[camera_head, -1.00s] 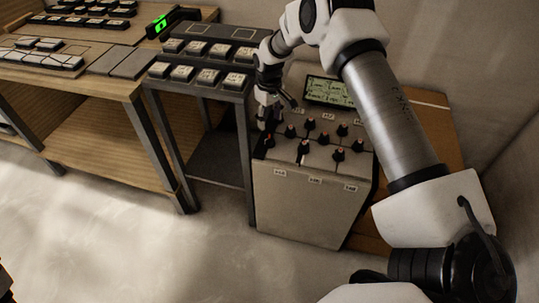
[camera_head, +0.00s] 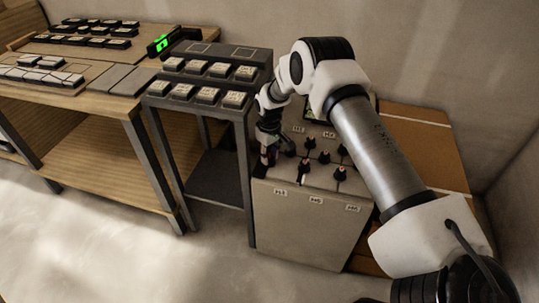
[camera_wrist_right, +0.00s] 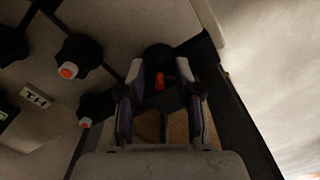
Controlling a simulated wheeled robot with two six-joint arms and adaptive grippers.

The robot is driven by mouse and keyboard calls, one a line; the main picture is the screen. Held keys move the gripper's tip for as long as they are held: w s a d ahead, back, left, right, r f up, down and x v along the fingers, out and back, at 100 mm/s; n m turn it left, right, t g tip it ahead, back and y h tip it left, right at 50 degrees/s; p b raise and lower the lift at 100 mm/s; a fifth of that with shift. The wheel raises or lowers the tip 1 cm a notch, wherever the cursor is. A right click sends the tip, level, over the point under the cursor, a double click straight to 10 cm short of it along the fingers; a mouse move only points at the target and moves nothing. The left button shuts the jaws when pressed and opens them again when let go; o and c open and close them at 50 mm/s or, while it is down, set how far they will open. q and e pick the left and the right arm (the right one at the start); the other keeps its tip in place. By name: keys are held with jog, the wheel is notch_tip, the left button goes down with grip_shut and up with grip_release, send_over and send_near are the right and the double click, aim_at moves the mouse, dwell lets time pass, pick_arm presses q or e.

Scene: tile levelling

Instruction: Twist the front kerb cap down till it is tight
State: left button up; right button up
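Several black caps with orange tips stand on the sloped top of a grey tile box; I cannot read which one the labels name as the front kerb cap. In the head view my right gripper (camera_head: 269,152) is low over the left front corner of the grey box (camera_head: 300,225) and hides most of that cap. Whether its fingers touch the cap is too dark to tell. My left gripper is out of view.
Neighbouring caps (camera_head: 303,171) and (camera_wrist_right: 80,57) stand close beside the gripper. A dark rack with several tiles (camera_head: 208,95) stands just left of the box. A wooden bench (camera_head: 90,95) is further left. A green-lit device (camera_head: 161,43) is behind. Brown board lies at right.

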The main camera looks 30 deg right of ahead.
grip_shut()
jog(key=shift+r+m+p, duration=0.15)
jog(key=shift+m+p, duration=0.25)
jog(key=shift+m, duration=0.4)
jog(key=o, duration=0.8)
grip_release()
notch_tip(320, 180, up, 12)
jog(key=shift+f, duration=0.15)
